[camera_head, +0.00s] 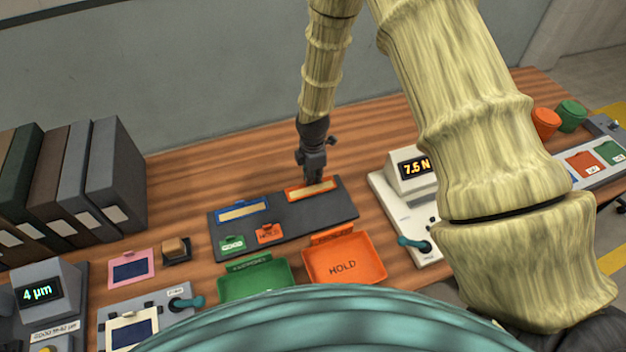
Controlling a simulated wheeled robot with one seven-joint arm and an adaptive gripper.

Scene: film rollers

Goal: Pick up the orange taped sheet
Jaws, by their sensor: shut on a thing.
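The orange taped sheet (297,193), an orange-edged piece with a tan strip along its middle, is at the back right of a dark board (300,223). My gripper (314,181) points down at its back edge and is shut on it. The fingertips are small and partly merge with the sheet. I cannot tell whether the sheet touches the board or is slightly above it.
A green tray (255,283) and an orange HOLD tray (345,258) stand in front. A 7.5 N meter (410,170) stands right, binders (112,175) left. The back table is clear.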

